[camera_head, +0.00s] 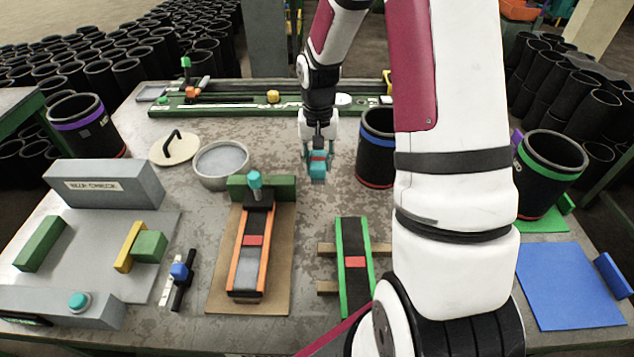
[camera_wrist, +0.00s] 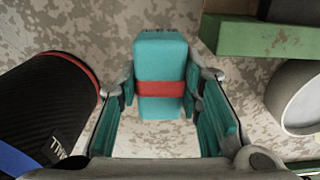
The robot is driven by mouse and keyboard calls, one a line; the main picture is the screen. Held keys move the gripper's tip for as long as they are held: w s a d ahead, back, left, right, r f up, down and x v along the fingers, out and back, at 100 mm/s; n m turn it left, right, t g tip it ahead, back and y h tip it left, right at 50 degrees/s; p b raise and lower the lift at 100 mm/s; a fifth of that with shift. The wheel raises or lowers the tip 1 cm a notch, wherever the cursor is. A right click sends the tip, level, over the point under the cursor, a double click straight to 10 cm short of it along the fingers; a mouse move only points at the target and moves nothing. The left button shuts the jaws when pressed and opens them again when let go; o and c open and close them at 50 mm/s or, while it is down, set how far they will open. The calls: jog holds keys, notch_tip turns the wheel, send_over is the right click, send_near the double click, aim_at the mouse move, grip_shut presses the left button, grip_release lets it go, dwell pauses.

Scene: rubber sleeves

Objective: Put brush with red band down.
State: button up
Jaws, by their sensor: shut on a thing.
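The brush with the red band (camera_wrist: 160,60) is a teal block with a red stripe around its middle. It sits between the fingers of my gripper (camera_wrist: 162,105), which is shut on it. In the head view the brush (camera_head: 318,170) hangs below my gripper (camera_head: 318,155), over the middle of the table (camera_head: 280,140). The wrist view shows grey mottled tabletop around it. I cannot tell whether its lower end touches the table.
A black sleeve with a red rim (camera_head: 376,150) stands to the right of the brush. A grey round bowl (camera_head: 222,181) and a green block (camera_head: 284,188) are to the left. A green-edged strip (camera_head: 353,285) lies nearer the front. Some bare tabletop lies around the brush.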

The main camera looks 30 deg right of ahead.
aim_at(318, 178)
jog(key=shift+f, duration=3)
jog(key=shift+f, duration=0.2)
jog(key=o, duration=1)
